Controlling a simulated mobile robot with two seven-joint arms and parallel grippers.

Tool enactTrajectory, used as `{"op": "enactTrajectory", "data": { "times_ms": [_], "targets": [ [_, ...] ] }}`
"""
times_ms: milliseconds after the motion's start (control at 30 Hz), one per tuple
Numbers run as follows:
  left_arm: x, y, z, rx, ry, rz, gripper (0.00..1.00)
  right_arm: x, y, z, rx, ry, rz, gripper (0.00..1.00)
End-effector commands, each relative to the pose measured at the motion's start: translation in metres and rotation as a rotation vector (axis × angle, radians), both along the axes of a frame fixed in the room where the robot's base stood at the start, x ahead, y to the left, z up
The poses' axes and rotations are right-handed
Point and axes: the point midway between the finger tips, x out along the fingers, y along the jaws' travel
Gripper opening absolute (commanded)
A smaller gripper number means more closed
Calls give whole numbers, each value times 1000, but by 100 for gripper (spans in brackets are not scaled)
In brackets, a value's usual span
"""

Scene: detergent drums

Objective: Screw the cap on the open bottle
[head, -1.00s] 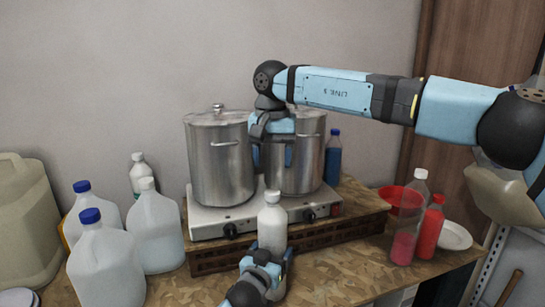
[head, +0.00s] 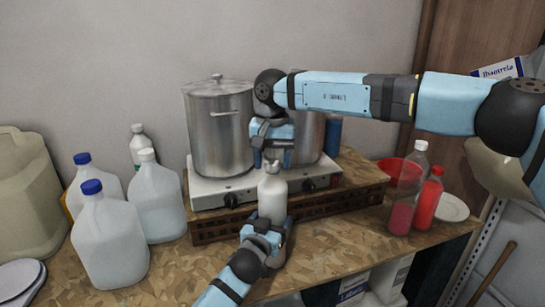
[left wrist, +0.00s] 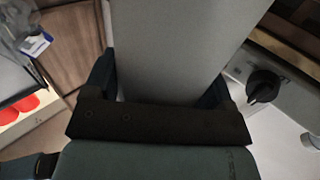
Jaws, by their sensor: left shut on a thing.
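A white bottle (head: 272,198) stands upright in my left gripper (head: 268,232), which is shut around its lower body. In the left wrist view the bottle (left wrist: 185,45) is a large grey surface filling the space between the fingers. My right gripper (head: 272,155) points down directly above the bottle. Its two fingers look spread, on either side of the bottle's pale top (head: 271,167). I cannot tell whether that top is a cap or a bare neck, or whether the fingers touch it. No separate loose cap is discernible.
Two steel pots (head: 219,135) stand on a white hot plate (head: 215,188) behind the bottle. Jugs with blue and white caps (head: 108,245) stand left. A red bottle (head: 430,203) and funnel (head: 399,175) are at right. The table front (head: 330,255) has free room.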

Motion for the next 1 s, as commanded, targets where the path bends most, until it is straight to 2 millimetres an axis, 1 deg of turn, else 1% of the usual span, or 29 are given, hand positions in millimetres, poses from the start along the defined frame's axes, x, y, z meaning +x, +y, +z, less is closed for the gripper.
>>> {"op": "enactTrajectory", "data": {
  "times_ms": [33,67,100,200,433,533,667,1000],
  "targets": [
    [0,0,0,0,-1,0,11,0,0,0,0,0,0,43],
    [0,0,0,0,-1,0,11,0,0,0,0,0,0,36],
    [0,0,0,0,-1,0,11,0,0,0,0,0,0,27],
    [0,0,0,0,-1,0,11,0,0,0,0,0,0,7],
    [0,0,0,0,-1,0,11,0,0,0,1,0,-17,6],
    [0,0,0,0,-1,0,11,0,0,0,1,0,-113,6],
    [0,0,0,0,-1,-1,11,0,0,0,1,0,-369,6],
    [0,0,0,1,-1,-1,11,0,1,-1,1,1,-1129,6]
  ]
}}
